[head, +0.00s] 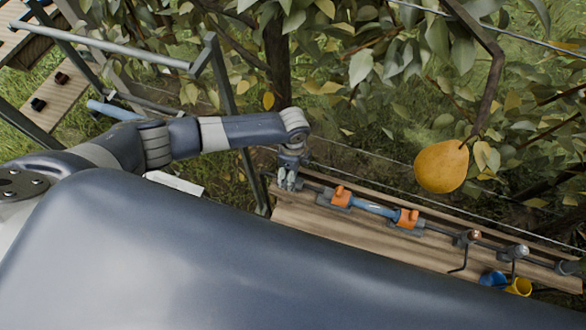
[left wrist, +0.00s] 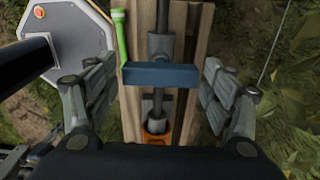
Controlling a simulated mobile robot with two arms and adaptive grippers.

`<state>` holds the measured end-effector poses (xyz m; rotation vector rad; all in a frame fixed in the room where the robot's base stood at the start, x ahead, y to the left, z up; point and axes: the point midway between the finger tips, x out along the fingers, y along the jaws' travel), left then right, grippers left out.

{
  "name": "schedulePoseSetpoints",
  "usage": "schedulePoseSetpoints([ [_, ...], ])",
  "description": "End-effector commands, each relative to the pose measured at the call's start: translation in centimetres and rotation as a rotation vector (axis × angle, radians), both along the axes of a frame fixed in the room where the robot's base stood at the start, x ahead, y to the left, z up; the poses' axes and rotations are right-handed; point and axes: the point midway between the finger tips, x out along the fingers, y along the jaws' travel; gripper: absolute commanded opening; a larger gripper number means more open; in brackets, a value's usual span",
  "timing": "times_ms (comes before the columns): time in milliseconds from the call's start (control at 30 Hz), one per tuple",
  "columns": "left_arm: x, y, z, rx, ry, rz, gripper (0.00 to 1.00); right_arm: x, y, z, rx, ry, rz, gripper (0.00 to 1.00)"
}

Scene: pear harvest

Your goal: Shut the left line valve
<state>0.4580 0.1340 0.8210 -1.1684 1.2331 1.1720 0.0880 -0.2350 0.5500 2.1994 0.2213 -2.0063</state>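My left gripper (head: 288,182) is over the left end of the pipe on the wooden plank in the head view and hides the fitting there. In the left wrist view the left gripper (left wrist: 158,90) is open, its fingers wide apart. Between them lies a blue bar (left wrist: 160,74), crosswise over the dark pipe (left wrist: 162,25), with a gap on both sides. A green grip (left wrist: 121,38) stands at the bar's left end and points up the picture, roughly along the pipe. This looks like the left valve and its handle.
The plank (head: 330,228) carries orange clamps (head: 341,195) with a blue pipe section (head: 374,207) between them. Further right are crank-like handles (head: 463,258), a blue cup (head: 491,279) and a yellow cup (head: 520,287). A pear (head: 441,166) hangs above. Wires and branches run behind.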

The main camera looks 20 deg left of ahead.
Motion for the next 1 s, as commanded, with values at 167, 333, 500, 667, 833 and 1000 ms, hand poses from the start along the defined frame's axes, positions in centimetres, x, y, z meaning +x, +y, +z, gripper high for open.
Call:
schedulePoseSetpoints([
  [167, 0.0, 0.0, 0.0, -0.001, 0.0, 0.002, 0.87, 0.0, -0.1, 0.0, -0.001, 0.0, 0.0, 0.4],
  [333, 0.0, 0.0, 0.0, -0.001, -0.001, 0.003, 0.87, 0.0, -0.2, 0.0, -0.002, 0.0, 0.0, 0.4],
  [500, 0.1, -0.1, 0.8, -0.003, -0.002, 0.003, 0.87, 0.0, -0.3, 0.0, -0.003, -0.001, 0.001, 0.4],
  [667, 0.2, 0.0, 3.3, -0.004, -0.004, 0.002, 0.87, 0.0, -0.1, 0.0, -0.002, 0.0, 0.0, 0.4],
  [833, 0.2, -0.1, 6.9, -0.003, -0.005, 0.001, 0.87, 0.0, -0.1, 0.0, -0.001, 0.0, 0.0, 0.4],
  [1000, 0.1, 0.0, 10.0, -0.002, -0.003, 0.003, 0.87, 0.0, 0.0, 0.0, 0.0, 0.0, 0.0, 0.4],
])
